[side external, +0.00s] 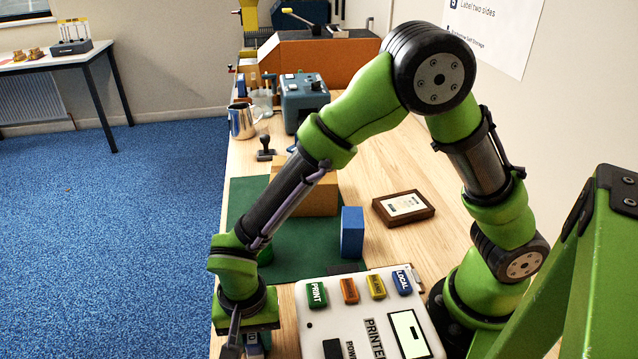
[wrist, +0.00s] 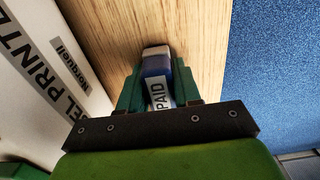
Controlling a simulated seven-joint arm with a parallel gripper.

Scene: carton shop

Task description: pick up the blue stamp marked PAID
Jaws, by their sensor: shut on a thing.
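The blue stamp (wrist: 156,66) has a pale end and a white label reading PAID, seen in the wrist view. My gripper (wrist: 158,75) is shut on it, with one green finger against each side. In the side external view my gripper (side external: 243,346) is at the bottom edge, by the table's left edge, partly cut off by the frame. Only a small part of the stamp shows there. I cannot tell whether the stamp touches the wooden table top (wrist: 195,25) or is just above it.
The label printer (side external: 370,315) stands right beside my gripper. Behind are a green mat (side external: 300,262), a blue block (side external: 352,232), a cardboard box (side external: 318,197), a framed card (side external: 403,207) and a dark-handled stamp (side external: 265,150). The blue floor (wrist: 280,70) lies beyond the table edge.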

